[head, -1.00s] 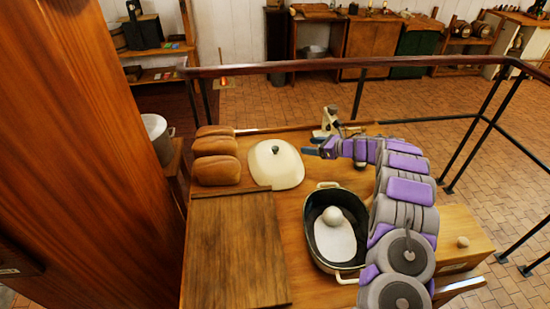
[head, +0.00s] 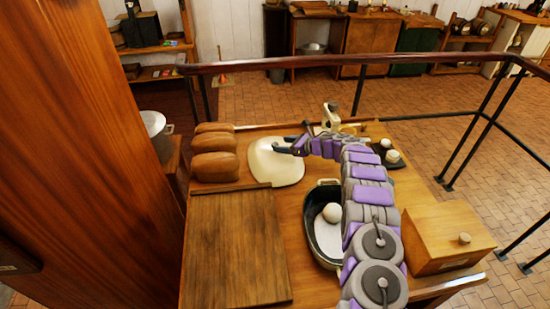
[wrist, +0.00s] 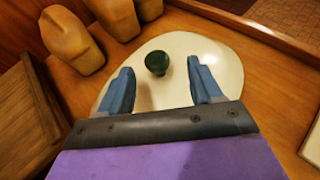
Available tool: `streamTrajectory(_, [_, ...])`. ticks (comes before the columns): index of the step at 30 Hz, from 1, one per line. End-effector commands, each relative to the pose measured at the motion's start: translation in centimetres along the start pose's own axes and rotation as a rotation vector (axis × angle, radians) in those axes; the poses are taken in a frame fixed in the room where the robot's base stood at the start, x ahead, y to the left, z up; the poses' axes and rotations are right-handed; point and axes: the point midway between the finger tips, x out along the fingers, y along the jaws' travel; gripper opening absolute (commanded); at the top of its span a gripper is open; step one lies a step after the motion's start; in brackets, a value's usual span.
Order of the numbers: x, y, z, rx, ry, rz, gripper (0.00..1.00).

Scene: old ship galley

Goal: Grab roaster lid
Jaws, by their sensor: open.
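The cream roaster lid (head: 277,172) lies on the wooden table behind the roaster pan, next to the bread loaves. In the wrist view the lid (wrist: 190,48) shows a dark green knob (wrist: 158,63). My gripper (wrist: 162,82) is open, its two blue fingers on either side of the knob in that view and not shut on it. In the head view my gripper (head: 285,149) reaches over the lid, and the knob is hidden. The dark oval roaster pan (head: 312,230) stands open in front, with a white round thing (head: 332,213) inside.
Several bread loaves (head: 215,167) lie left of the lid. A brown wooden board (head: 235,250) is at the front left and a wooden box (head: 445,237) at the right. A dark rail (head: 360,63) runs behind the table.

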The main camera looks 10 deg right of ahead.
Motion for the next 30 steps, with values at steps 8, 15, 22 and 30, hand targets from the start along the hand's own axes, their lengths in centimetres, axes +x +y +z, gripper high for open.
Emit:
streamTrajectory(8, [3.5, 0.4, 0.0, -0.005, -0.001, 0.003, 0.65])
streamTrajectory(15, [5.0, 0.3, 0.1, -0.002, 0.0, 0.002, 0.65])
streamTrajectory(22, [5.2, 0.3, 0.1, -0.001, 0.001, 0.001, 0.65])
streamTrajectory(30, [5.1, 0.3, 0.1, -0.001, 0.001, 0.001, 0.47])
